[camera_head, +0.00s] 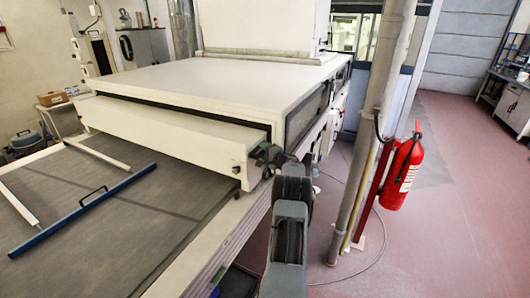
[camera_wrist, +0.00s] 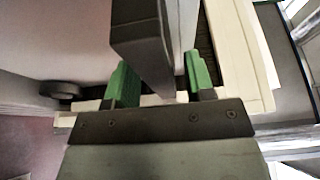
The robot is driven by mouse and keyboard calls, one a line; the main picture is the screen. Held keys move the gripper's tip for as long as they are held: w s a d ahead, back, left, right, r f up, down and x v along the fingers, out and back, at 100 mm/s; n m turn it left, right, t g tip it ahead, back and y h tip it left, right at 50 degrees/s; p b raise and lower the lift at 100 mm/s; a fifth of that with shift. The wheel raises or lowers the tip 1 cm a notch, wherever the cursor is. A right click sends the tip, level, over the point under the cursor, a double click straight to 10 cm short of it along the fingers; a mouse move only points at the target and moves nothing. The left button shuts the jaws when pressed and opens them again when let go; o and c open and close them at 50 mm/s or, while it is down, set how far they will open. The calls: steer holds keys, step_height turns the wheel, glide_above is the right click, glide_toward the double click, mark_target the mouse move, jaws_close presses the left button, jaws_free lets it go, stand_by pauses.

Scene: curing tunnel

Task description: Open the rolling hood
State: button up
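The rolling hood (camera_head: 165,127) is a long white cover at the front of the big white tunnel housing, above the grey conveyor belt. My gripper (camera_head: 268,160) is at the hood's right front corner, beside its end face. In the wrist view my gripper (camera_wrist: 158,85) has its two green fingers spread apart. A dark grey bar-like part (camera_wrist: 145,45) reaches down between them, with gaps showing at its lower end. I cannot tell whether this part belongs to the hood.
A grey pipe column (camera_head: 365,150) and a red fire extinguisher (camera_head: 402,172) stand close to the right of my arm. The red floor (camera_head: 460,220) further right is clear.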

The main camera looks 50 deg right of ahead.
steer(key=s+a+b, duration=0.2)
steer(key=s+b, duration=0.1)
steer(key=s, duration=1)
steer(key=shift+s+b, duration=0.3)
steer(key=shift+s, duration=0.05)
steer(key=shift+d, duration=0.1)
